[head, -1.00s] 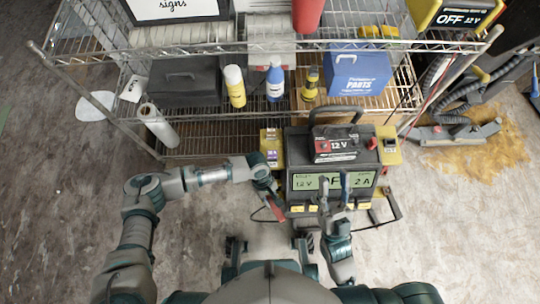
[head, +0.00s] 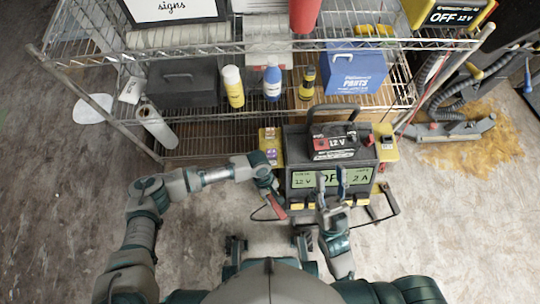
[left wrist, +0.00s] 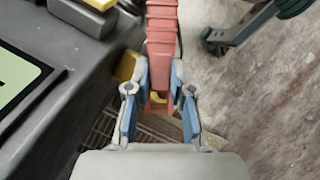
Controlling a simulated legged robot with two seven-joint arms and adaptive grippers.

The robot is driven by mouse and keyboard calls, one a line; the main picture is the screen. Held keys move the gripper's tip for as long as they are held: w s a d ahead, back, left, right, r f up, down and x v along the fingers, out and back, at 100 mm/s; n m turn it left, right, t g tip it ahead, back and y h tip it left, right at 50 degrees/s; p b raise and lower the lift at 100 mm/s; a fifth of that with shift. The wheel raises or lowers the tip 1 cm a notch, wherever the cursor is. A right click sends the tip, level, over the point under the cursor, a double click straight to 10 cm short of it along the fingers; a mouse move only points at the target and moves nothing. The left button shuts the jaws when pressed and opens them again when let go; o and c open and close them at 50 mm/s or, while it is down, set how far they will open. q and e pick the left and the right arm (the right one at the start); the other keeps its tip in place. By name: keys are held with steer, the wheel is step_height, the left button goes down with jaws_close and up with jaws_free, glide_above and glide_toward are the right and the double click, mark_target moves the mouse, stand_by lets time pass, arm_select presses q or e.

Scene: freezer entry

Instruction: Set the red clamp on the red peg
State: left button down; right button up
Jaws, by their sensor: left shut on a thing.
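My left gripper (head: 268,188) is shut on the red clamp (head: 277,207), in front of the lower left corner of the charger (head: 299,161). In the left wrist view the red clamp (left wrist: 162,45) sits between the blue finger pads, pointing away from the gripper. A 12 V battery (head: 335,147) with a red terminal cap (head: 319,143) stands on top of the charger. My right gripper (head: 331,178) is in front of the charger's display, its two fingers apart and nothing seen between them. I cannot make out the red peg for sure.
A wire shelf rack (head: 200,122) stands behind, holding a yellow bottle (head: 233,88), a blue bottle (head: 273,83) and a blue parts box (head: 355,70). Yellow boxes (head: 270,147) flank the charger. A vacuum hose and nozzle (head: 455,130) lie at the right. The left floor is mostly clear.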

arm_select(q)
steer(key=shift+a, duration=0.25)
steer(key=shift+d, duration=0.3)
arm_select(e)
steer(key=shift+d+r, duration=0.1)
steer(key=shift+r, duration=0.1)
